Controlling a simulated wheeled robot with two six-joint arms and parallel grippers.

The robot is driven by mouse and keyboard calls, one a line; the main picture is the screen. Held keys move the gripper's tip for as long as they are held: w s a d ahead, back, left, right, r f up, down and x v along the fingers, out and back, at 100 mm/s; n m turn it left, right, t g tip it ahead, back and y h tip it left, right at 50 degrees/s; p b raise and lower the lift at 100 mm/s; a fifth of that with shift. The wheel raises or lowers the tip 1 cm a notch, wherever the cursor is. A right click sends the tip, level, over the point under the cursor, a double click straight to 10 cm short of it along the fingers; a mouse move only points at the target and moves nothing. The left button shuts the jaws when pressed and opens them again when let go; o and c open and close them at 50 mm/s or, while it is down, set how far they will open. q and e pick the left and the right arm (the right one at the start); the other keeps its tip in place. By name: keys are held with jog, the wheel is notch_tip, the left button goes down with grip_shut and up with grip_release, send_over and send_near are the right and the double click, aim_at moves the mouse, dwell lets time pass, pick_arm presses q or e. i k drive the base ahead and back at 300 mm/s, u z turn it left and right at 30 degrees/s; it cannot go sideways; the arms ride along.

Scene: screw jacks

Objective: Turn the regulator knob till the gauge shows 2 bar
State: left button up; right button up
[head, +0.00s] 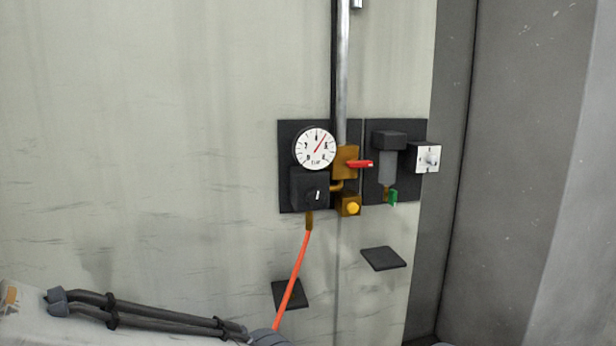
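The round white gauge (312,148) is on a dark wall panel. Its red needle points up and to the right; the scale figures are too small to read surely. Below it is the black regulator body (298,188). The dark regulator knob (314,197) on its front has a white mark that stands nearly upright. Nothing touches the knob or the gauge. Part of my arm with dark hoses comes in at the lower left, well below the panel. Neither of my grippers shows.
Right of the gauge are a brass valve with a red lever (359,164), a yellow knob (353,208), a filter bowl (387,168) with a green tap (393,197), and a white switch plate (421,159). An orange hose (294,277) hangs below. Two dark plates jut lower down.

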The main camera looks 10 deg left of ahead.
aim_at(314, 198)
jog(key=k, duration=0.45)
jog(key=u, duration=1.25)
jog(key=k, duration=1.55)
jog(key=z, duration=0.55)
jog(key=i, duration=1.65)
jog(key=u, duration=0.05)
